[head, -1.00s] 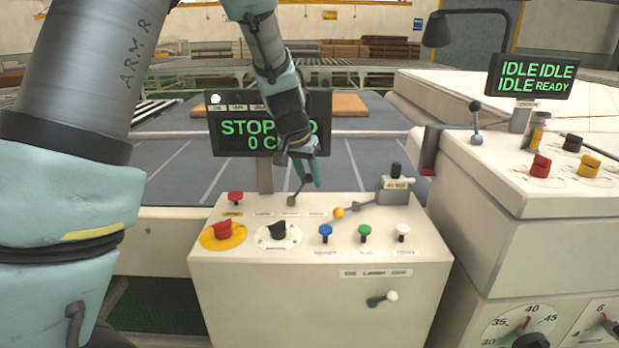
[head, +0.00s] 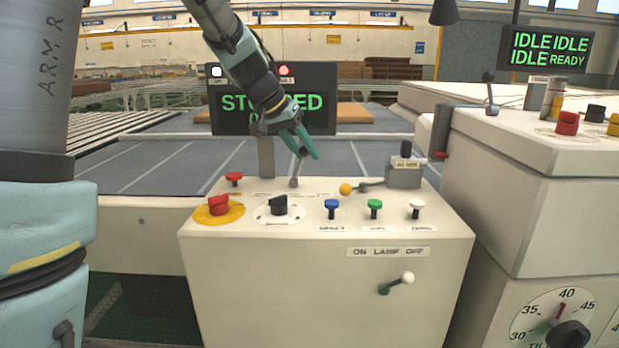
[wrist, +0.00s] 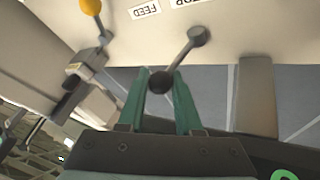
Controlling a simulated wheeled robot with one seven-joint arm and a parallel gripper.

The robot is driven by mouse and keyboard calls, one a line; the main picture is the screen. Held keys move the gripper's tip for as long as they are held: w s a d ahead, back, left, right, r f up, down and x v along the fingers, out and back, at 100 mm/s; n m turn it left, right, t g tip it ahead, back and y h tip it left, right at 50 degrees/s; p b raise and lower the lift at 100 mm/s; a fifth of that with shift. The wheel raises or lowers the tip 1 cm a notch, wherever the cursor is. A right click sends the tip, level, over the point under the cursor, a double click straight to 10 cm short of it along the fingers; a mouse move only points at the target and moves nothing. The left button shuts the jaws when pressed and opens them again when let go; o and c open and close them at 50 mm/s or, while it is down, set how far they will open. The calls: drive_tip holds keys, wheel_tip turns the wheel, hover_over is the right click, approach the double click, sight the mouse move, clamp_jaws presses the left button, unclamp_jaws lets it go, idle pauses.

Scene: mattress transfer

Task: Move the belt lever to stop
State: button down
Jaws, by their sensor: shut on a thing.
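The belt lever (head: 295,180) is a thin grey lever on the sloped top of the cream console, below the display. My gripper (head: 307,153) is over it with its teal fingers around the lever's upper end. In the wrist view, the lever (wrist: 181,58) runs from a round grey pivot to a dark ball knob between the two green fingers of my gripper (wrist: 161,80). The display (head: 235,118) reads STOPPED, partly hidden by my arm. A FEED label (wrist: 145,11) and a partly cut-off label lie beside the pivot.
The console (head: 320,280) also carries a red knob on a yellow disc (head: 219,206), a black selector (head: 279,205), and blue, green and white buttons. A yellow-ball lever (head: 346,189) is close on the right. Another cabinet (head: 545,200) stands farther right.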

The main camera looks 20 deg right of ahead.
drive_tip(key=shift+w+a+f+g+h+b, duration=0.15)
drive_tip(key=shift+a+h+b, duration=0.3)
drive_tip(key=shift+b, duration=1.2)
drive_tip(key=shift+w+a+f+g+h+b, duration=0.15)
drive_tip(key=shift+w+a+h+b, duration=0.3)
drive_tip(key=shift+b, duration=1.15)
drive_tip(key=shift+a+r+n+g+h+b, duration=0.2)
drive_tip(key=shift+r+n+g+h+b, duration=0.3)
drive_tip(key=shift+b, duration=0.7)
drive_tip(key=c, duration=0.6)
unclamp_jaws()
drive_tip(key=shift+a, duration=0.1)
drive_tip(key=v, duration=1)
drive_tip(key=shift+s+a+r, duration=0.15)
drive_tip(key=shift+s+a, duration=0.1)
drive_tip(key=shift+a, duration=0.2)
